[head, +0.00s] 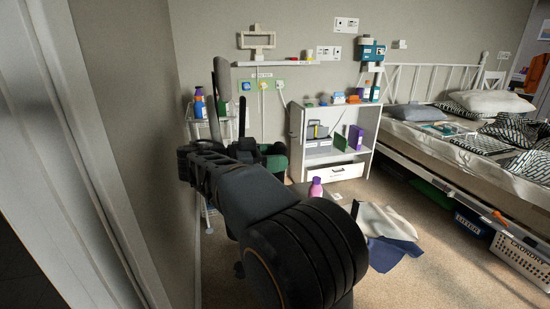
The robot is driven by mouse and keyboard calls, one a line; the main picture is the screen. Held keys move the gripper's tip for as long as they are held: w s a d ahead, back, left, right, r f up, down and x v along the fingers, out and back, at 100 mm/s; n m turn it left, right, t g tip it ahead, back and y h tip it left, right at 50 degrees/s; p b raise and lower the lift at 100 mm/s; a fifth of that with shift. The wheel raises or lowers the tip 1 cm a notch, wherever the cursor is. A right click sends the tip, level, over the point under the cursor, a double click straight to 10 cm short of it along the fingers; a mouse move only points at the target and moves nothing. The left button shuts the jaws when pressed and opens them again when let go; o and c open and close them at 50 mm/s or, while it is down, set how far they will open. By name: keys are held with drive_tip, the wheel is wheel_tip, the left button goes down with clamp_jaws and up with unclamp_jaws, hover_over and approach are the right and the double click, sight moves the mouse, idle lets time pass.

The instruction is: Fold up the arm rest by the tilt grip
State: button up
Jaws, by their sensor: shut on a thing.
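My arm reaches from the bottom middle towards the left of the head view. My gripper (212,152) is at its far end, dark against dark parts, and its fingertips are hard to make out. A tall dark upright piece (221,82), which looks like the arm rest, rises just beyond my gripper and stands nearly vertical. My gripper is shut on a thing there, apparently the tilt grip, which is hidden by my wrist. A green and dark piece (273,157) shows to the right behind the wrist; I cannot tell whether it belongs with the arm rest.
A wall and white door frame (95,170) are close on the left. A white rack (190,122) holds bottles. A white shelf (296,135) stands at the back. A bed (470,150) fills the right. Carpet is clear at lower right.

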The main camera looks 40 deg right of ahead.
drive_tip(key=o, duration=0.9)
drive_tip(key=shift+a, duration=0.1)
drive_tip(key=shift+o, duration=0.6)
drive_tip(key=shift+w+a, duration=0.1)
drive_tip(key=shift+a, duration=0.05)
drive_tip(key=shift+o, duration=1.4)
drive_tip(key=p+v, duration=0.7)
drive_tip(key=shift+a, duration=0.15)
